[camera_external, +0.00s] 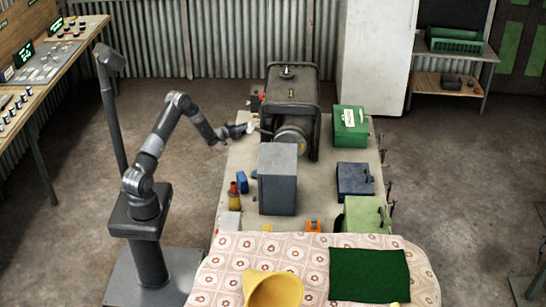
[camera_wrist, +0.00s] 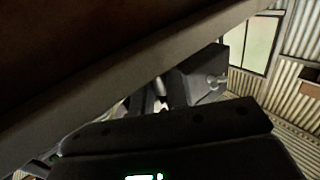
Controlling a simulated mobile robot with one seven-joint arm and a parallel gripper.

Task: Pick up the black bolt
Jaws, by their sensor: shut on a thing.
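My gripper (camera_external: 246,129) is at the far left edge of the workbench (camera_external: 238,160), beside the big dark machine (camera_external: 290,95), above the bench top. It is shut on a small dark thing that seems to be the black bolt; the bolt's outline is too small and dark to make out clearly. In the wrist view a dark gripper part (camera_wrist: 165,130) fills the lower middle, and a large dark surface blocks the upper left. The held thing is mostly hidden there.
A grey box (camera_external: 278,180) stands in front of the machine. Green box (camera_external: 350,128), blue box (camera_external: 354,180) and light green box (camera_external: 365,215) line the right side. Small blue and yellow-red items (camera_external: 238,190) sit at the left edge. A patterned cloth (camera_external: 225,265) covers the near end.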

